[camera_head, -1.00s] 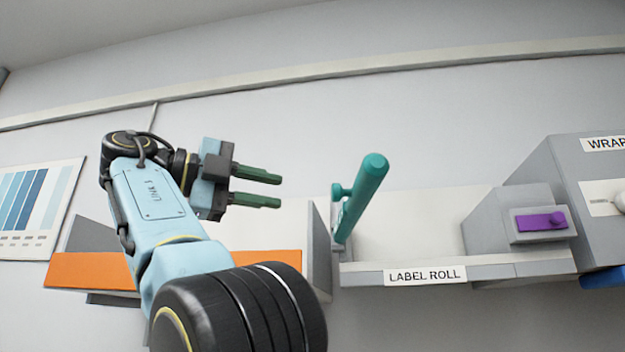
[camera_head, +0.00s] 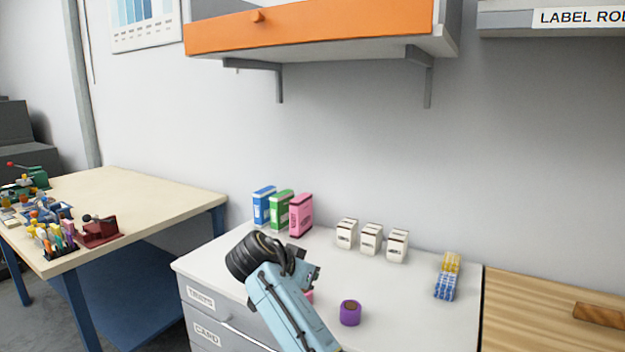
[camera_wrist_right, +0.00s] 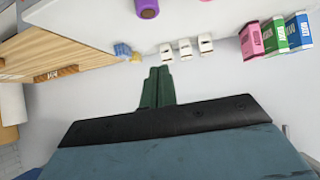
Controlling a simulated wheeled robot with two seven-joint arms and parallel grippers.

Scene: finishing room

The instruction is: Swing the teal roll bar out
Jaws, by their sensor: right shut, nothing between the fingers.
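The teal roll bar is in neither current view. Only the left end of the grey LABEL ROLL unit (camera_head: 555,18) shows, at the top right of the head view. My right gripper (camera_head: 306,272) is low in the head view, in front of the white counter; its fingers are not clear there. In the right wrist view the green fingers of my right gripper (camera_wrist_right: 158,72) are together with nothing between them. No roll bar is near them. My left gripper is not in view.
An orange-fronted shelf (camera_head: 310,30) hangs above the white counter (camera_head: 400,300). On the counter are binders (camera_head: 282,212), white boxes (camera_head: 371,239), a purple roll (camera_head: 350,312) and a blue-yellow stack (camera_head: 447,277). A wooden surface (camera_head: 540,305) adjoins on the right.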

